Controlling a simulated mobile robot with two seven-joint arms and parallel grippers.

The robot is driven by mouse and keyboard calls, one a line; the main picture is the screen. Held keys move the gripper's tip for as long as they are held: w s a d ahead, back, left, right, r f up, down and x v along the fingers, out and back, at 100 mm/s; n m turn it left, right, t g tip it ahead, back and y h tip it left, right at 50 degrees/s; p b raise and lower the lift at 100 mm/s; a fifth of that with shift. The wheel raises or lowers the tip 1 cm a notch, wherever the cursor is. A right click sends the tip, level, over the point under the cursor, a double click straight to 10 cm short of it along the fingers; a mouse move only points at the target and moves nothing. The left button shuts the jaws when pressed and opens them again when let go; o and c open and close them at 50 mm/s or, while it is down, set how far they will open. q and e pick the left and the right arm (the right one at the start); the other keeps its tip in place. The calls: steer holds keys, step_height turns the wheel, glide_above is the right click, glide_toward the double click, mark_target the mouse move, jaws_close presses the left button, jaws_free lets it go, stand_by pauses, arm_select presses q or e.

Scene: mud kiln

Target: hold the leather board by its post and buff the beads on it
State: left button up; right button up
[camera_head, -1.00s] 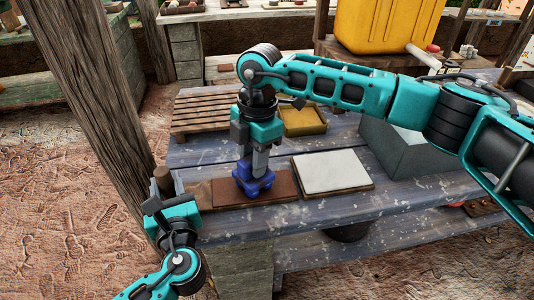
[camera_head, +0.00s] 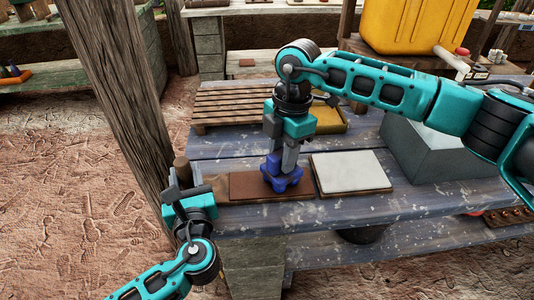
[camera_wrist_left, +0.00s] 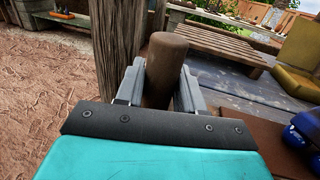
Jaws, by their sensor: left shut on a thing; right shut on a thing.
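The leather board (camera_head: 245,187) is a flat reddish-brown panel on a wooden base, lying along the front edge of the bench. Its post (camera_head: 182,170) is a short brown cylinder at the left end. My left gripper (camera_head: 187,190) is shut around this post; in the left wrist view the post (camera_wrist_left: 165,60) stands between both fingers.
A pale slab on a wooden board (camera_head: 350,172) lies close to the right of the leather. A grey box (camera_head: 435,150) stands further right. A slatted wooden rack (camera_head: 232,105) and a yellow tray (camera_head: 330,120) lie behind. A thick wooden pillar (camera_head: 120,80) rises at the left.

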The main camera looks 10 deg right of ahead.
steer(key=shift+d, duration=1.15)
steer(key=a, duration=0.8)
steer(key=shift+a, duration=0.3)
steer(key=shift+a+r, duration=0.2)
step_height(320, 180, up, 8)
steer(key=shift+d, duration=0.1)
